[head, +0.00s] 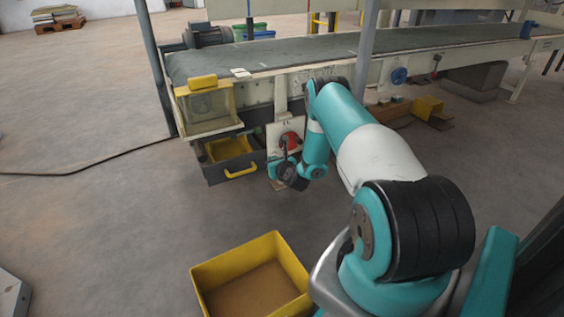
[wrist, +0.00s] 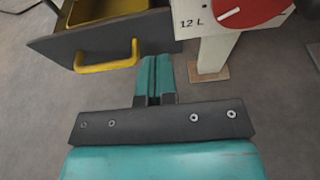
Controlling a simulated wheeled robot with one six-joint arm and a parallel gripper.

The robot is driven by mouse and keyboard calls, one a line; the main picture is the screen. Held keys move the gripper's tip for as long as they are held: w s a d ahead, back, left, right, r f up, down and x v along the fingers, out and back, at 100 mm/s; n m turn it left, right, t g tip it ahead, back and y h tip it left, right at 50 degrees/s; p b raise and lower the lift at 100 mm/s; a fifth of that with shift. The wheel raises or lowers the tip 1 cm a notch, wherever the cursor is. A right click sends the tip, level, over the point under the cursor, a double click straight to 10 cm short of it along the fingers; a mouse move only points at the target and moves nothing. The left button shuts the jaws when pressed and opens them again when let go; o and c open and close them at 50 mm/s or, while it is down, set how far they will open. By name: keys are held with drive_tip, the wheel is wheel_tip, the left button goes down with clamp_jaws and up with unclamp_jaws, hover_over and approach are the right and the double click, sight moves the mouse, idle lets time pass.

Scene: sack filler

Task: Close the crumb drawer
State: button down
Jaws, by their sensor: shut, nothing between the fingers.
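The crumb drawer (head: 232,163) is a dark grey drawer with a yellow inside, under the near left end of the conveyor. It stands pulled out, with its yellow handle (head: 241,172) on the front. In the wrist view the drawer front (wrist: 105,35) is at the upper left, and the yellow handle (wrist: 107,62) is left of my fingers. My gripper (wrist: 155,62) is shut and empty, its teal fingers together. The fingertips appear near the right end of the drawer front, right of the handle. I cannot tell whether they touch it. In the head view my wrist hides the fingers.
A white post marked "12 L" with a red round knob (wrist: 250,8) stands just right of the drawer. The conveyor belt (head: 300,53) runs above. A yellow bin (head: 235,265) sits on the floor in front. Open floor lies left of the drawer.

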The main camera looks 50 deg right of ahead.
drive_tip(key=p+v, duration=0.2)
drive_tip(key=v, duration=0.3)
drive_tip(key=t+h+b, duration=0.1)
drive_tip(key=t+b, duration=0.2)
drive_tip(key=b, duration=0.3)
approach(262, 150)
drive_tip(key=b+x, duration=0.2)
drive_tip(key=x, duration=0.1)
drive_tip(key=b+x, duration=0.2)
drive_tip(key=x, duration=0.1)
drive_tip(key=shift+f, duration=0.25)
drive_tip(key=shift+w+d+r+b, duration=0.15)
drive_tip(key=shift+w+d+b, duration=0.1)
drive_tip(key=shift+w+b, duration=0.25)
drive_tip(key=shift+w, duration=0.15)
